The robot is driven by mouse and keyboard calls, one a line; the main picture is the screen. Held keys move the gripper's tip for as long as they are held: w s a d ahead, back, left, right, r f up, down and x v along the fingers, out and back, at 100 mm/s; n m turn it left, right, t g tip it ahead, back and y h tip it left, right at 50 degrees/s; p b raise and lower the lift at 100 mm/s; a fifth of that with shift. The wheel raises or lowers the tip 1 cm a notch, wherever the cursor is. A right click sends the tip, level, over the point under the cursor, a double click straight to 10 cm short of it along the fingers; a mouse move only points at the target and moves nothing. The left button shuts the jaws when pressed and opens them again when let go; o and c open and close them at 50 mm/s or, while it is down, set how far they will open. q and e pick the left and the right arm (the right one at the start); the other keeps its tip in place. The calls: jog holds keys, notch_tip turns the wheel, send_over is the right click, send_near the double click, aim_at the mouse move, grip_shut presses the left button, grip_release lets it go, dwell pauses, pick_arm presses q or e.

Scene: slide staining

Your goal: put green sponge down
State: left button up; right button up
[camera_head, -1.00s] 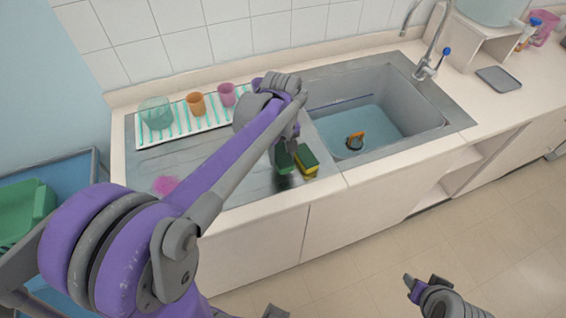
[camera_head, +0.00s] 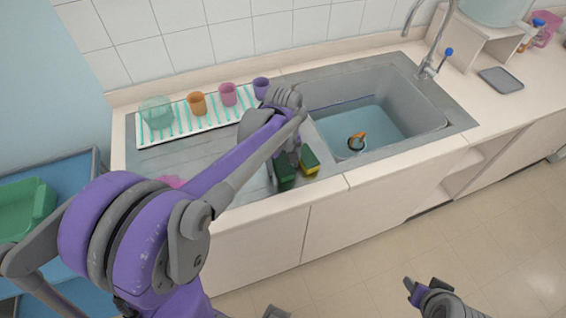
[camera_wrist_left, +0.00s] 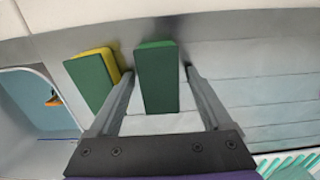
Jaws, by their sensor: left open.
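The green sponge (camera_head: 285,173) is a dark green block at the front of the metal drainboard, and it also shows in the left wrist view (camera_wrist_left: 157,78). My left gripper (camera_wrist_left: 158,78) is open, with one finger on each side of the green sponge and gaps visible beside it. In the head view the wrist hides much of this gripper (camera_head: 282,158). A yellow and green sponge (camera_head: 309,162) sits just right of the green one, outside the fingers. My right gripper (camera_head: 425,286) is over the floor at the lower right, fingers apart and empty.
The sink (camera_head: 405,125) lies right of the sponges, with an orange and dark item (camera_head: 356,141) in it. A striped tray (camera_head: 190,132) with several cups is behind on the left. A pink item (camera_head: 172,181) is partly behind my arm. The counter's front edge is close.

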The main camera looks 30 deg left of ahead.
aim_at(283, 163)
pick_arm(q)
jog(key=shift+r, duration=0.1)
jog(key=shift+r, duration=0.35)
notch_tip(283, 163, up, 10)
jog(key=r+p, duration=0.1)
jog(key=s+d+f+m+t, duration=0.2)
jog(key=s+f+m, duration=0.1)
jog(key=s, duration=0.1)
jog(key=s+d+f+m+t, duration=0.1)
jog(key=s+d+f+m, duration=0.1)
jog(key=s, duration=0.3)
jog(key=s+d+f+m+t, duration=0.2)
jog(key=s+f+m, duration=0.2)
jog(key=s+m, duration=0.1)
jog(key=shift+s+d+f+t, duration=0.1)
jog(key=shift+d+f+t, duration=0.1)
jog(key=shift+d+t, duration=0.15)
dwell(0.3)
